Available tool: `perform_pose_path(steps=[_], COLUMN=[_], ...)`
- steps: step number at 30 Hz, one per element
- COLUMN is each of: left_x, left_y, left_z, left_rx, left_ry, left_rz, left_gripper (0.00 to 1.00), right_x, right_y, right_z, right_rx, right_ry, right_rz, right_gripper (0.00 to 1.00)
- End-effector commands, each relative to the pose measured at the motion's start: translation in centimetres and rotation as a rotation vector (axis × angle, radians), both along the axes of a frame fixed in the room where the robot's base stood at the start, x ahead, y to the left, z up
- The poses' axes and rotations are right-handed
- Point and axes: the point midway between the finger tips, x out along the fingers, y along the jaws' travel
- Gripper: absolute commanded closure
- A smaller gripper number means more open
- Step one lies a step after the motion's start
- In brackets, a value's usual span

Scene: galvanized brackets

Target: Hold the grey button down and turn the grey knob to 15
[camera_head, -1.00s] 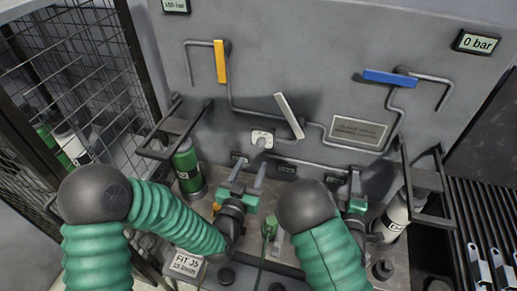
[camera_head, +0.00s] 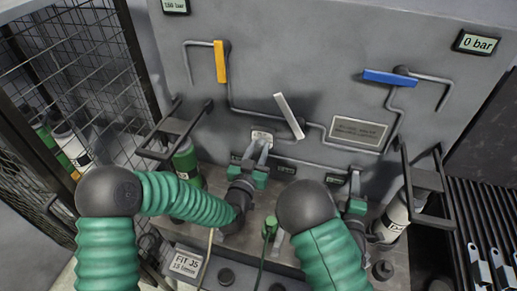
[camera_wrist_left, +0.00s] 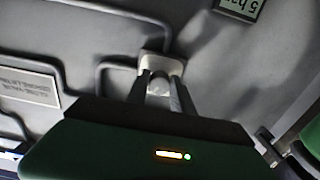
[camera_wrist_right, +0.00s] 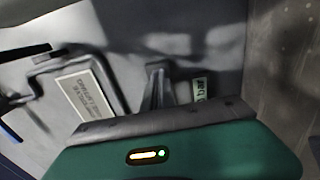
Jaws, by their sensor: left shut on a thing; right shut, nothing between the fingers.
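The grey knob (camera_wrist_left: 159,82) sits on a pale plate on the grey panel. My left gripper (camera_head: 261,145) has its fingers on either side of the knob and is shut on it, as the left wrist view (camera_wrist_left: 158,90) shows; in the head view the fingers partly cover the plate. My right gripper (camera_head: 356,180) is shut and empty, its fingertips at the lower panel right of a small dark label (camera_head: 336,180). In the right wrist view the closed fingers (camera_wrist_right: 158,82) point at the panel beside a label (camera_wrist_right: 200,88). I cannot make out the grey button; the fingertips may hide it.
Above are a yellow handle (camera_head: 220,62), a white lever (camera_head: 289,116) and a blue handle (camera_head: 390,78) with pipes. A green bottle (camera_head: 186,160) and a pale bottle (camera_head: 393,216) stand behind black brackets. A card (camera_head: 186,264) lies in front; a mesh cage (camera_head: 75,75) is left.

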Motion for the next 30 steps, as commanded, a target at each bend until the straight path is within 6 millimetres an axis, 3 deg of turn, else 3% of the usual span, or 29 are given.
perform_pose_path(steps=[7,15,23,24,28,30], left_x=[0.01,0.00,0.01,0.01,0.00,0.00], left_y=[0.05,0.03,0.05,0.06,0.04,0.03], left_z=[0.00,0.00,0.00,0.00,0.01,0.01], left_rx=[-0.012,-0.234,-0.246,-0.246,-0.245,-0.244], left_ry=[0.004,0.076,0.080,0.079,0.079,0.080], left_rz=[0.001,0.002,0.002,0.002,0.002,0.001], left_gripper=[1.00,1.00,1.00,0.69,0.52,0.50], right_x=[0.01,-0.01,-0.01,-0.01,-0.01,-0.01], right_y=[-0.01,-0.03,-0.04,-0.04,-0.04,-0.04], right_z=[-0.01,-0.01,-0.01,-0.01,-0.01,0.00], right_rx=[0.000,0.000,0.000,0.000,0.000,0.000], right_ry=[0.000,0.000,0.000,0.000,0.000,0.000], right_rz=[0.000,-0.001,-0.001,-0.001,-0.001,-0.001], right_gripper=[1.00,1.00,1.00,1.00,1.00,1.00])
